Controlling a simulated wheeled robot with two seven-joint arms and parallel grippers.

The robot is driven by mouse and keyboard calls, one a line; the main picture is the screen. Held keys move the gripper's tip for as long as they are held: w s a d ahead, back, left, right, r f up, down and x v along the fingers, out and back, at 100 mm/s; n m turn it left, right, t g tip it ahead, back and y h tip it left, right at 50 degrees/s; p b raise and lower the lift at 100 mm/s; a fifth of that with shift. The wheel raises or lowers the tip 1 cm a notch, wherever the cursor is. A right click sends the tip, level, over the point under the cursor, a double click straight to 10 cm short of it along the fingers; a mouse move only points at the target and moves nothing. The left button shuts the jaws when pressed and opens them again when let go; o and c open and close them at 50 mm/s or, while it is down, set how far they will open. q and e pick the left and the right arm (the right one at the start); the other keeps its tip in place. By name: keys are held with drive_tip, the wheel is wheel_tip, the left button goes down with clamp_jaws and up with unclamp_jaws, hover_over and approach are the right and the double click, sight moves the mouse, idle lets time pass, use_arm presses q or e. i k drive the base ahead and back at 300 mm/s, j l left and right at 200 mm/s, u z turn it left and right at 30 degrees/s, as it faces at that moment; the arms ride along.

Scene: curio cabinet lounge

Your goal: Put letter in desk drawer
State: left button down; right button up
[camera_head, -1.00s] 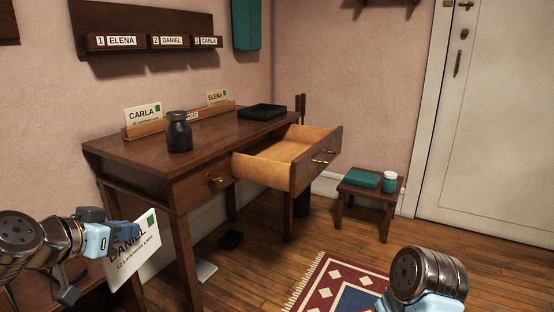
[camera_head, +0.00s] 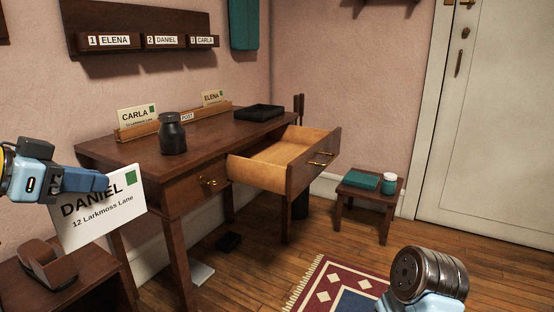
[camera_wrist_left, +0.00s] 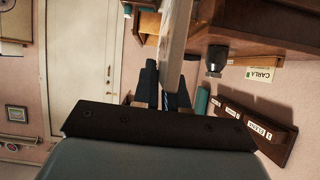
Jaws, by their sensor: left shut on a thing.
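My left gripper (camera_head: 98,181) is shut on the white letter (camera_head: 98,215) marked DANIEL, 12 Larkmoss Lane, with a green stamp. It holds the letter upright and slightly tilted, left of the desk. The letter shows edge-on between the fingers in the left wrist view (camera_wrist_left: 174,45). The desk (camera_head: 225,134) is dark wood. Its right drawer (camera_head: 283,163) is pulled open and looks empty in the part I see. The left drawer (camera_head: 200,184) is shut. My right arm shows only in part at the lower right; its fingers are out of view.
A post rack (camera_head: 150,130) on the desk holds CARLA and ELENA letters. A dark jar (camera_head: 172,134) and a black tray (camera_head: 259,112) stand on the desk. A wall rack (camera_head: 140,42) hangs above. A small stool (camera_head: 359,189) stands right of the open drawer.

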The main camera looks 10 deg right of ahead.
sight(279, 160)
drive_tip(key=i+l, duration=0.75)
drive_tip(key=l, duration=0.15)
drive_tip(key=i+l, duration=0.75)
drive_tip(key=l, duration=0.1)
